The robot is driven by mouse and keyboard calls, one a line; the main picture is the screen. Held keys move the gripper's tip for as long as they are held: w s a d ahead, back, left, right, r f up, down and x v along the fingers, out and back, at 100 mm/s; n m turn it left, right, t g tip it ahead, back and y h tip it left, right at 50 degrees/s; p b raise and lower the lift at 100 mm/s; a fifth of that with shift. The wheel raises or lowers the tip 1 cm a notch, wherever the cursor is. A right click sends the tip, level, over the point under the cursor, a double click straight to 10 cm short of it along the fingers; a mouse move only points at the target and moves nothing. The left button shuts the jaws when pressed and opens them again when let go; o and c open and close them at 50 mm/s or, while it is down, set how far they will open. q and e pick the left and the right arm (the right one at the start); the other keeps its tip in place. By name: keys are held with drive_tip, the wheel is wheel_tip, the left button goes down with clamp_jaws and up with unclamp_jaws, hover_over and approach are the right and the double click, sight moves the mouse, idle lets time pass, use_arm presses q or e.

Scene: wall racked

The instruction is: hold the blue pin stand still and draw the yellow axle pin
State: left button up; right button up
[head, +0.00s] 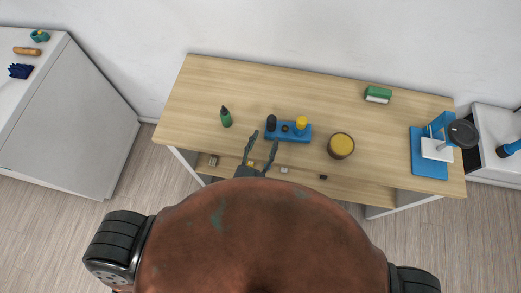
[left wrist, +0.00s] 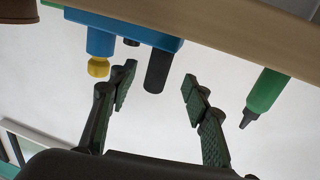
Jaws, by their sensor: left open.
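The blue pin stand (head: 305,138) lies on the wooden table, a little right of the view's middle. The yellow axle pin (head: 301,122) sits at its right end, and a black upright post (head: 271,122) at its left end. My left gripper (head: 263,143) is open and empty at the stand's near left side. In the left wrist view, which looks upside down, the stand (left wrist: 150,36) is beyond the open fingers (left wrist: 160,78). The black post (left wrist: 158,71) shows between the fingertips. The yellow pin's knob (left wrist: 98,67) is outside them, to the left. My right gripper is not in view.
A green bottle (head: 226,118) stands left of the stand. A round brown tub with a yellow top (head: 341,146) stands right of it. A green and white block (head: 377,95) and a blue fixture (head: 428,162) are farther right. The table's back left is clear.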

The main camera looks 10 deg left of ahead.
sight(270, 128)
use_arm(q)
drive_tip(key=w, duration=0.4)
drive_tip(key=w+d, duration=0.1)
drive_tip(key=w, duration=0.2)
drive_tip(key=shift+d, duration=0.1)
drive_tip(key=shift+c, duration=0.2)
drive_tip(key=c, duration=0.3)
idle(0.6)
drive_tip(key=shift+c, duration=0.5)
clamp_jaws()
idle(0.9)
idle(0.5)
